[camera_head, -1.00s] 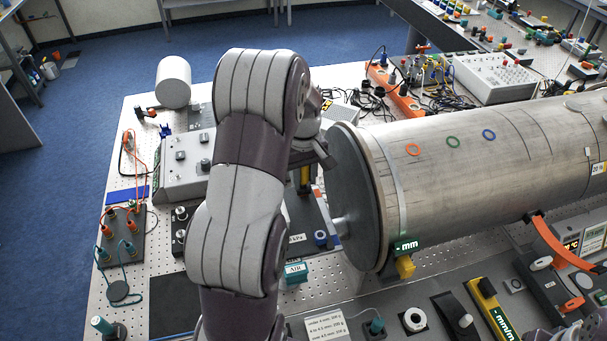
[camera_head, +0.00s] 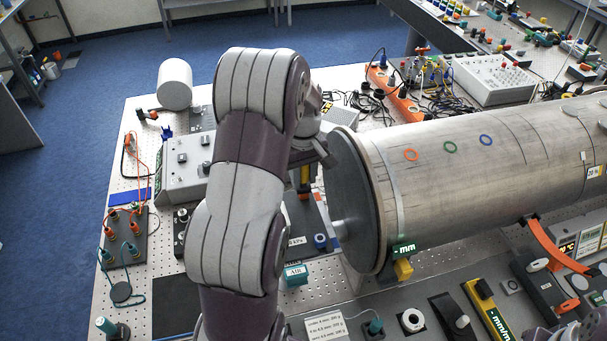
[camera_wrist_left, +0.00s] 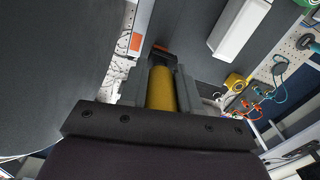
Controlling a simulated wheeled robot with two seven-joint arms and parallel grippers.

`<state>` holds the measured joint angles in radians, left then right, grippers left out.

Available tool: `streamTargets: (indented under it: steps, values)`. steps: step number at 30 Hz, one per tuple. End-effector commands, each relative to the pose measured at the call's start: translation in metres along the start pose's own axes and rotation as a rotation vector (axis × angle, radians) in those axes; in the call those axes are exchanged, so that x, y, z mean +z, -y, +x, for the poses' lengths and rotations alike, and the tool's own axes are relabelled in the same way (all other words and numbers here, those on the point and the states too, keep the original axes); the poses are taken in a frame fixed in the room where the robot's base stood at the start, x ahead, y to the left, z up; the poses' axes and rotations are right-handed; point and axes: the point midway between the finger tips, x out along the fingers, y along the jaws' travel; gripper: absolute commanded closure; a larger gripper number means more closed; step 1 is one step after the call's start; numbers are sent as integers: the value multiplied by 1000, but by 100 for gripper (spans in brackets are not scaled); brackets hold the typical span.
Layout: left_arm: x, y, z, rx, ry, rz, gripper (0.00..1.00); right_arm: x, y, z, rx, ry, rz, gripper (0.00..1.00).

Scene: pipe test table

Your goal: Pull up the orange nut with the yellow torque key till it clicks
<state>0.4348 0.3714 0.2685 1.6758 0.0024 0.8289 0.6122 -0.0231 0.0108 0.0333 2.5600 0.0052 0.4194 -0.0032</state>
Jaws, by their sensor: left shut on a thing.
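My left gripper (camera_head: 316,152) is beside the flat end of the big metal pipe. In the left wrist view its two fingers (camera_wrist_left: 160,88) are shut on the yellow torque key (camera_wrist_left: 161,88), around its cylindrical handle. A dark head shows past the handle. In the head view a short yellow part (camera_head: 305,177) shows below the gripper; my arm hides much around it. I cannot make out the orange nut for certain. A small orange patch (camera_wrist_left: 136,42) shows close to the key's head in the wrist view. My right gripper is not clearly in view.
The large pipe (camera_head: 470,180) fills the right side, its end flange (camera_head: 352,200) close to my gripper. A grey control box (camera_head: 184,168) and a plug board (camera_head: 124,237) with cables stand left. Gauges and a yellow tool (camera_head: 487,308) lie in front.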

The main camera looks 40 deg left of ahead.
Motion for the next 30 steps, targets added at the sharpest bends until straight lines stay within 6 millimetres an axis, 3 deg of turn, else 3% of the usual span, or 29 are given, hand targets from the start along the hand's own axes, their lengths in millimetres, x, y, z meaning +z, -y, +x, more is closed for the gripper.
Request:
streamTargets:
  steps: [15,30]
  values:
    - [0,0,-23,1,-1,0,100,-2,0,-19,0,0,0,44]
    - [0,0,-32,2,-3,0,100,-3,0,-23,0,0,0,44]
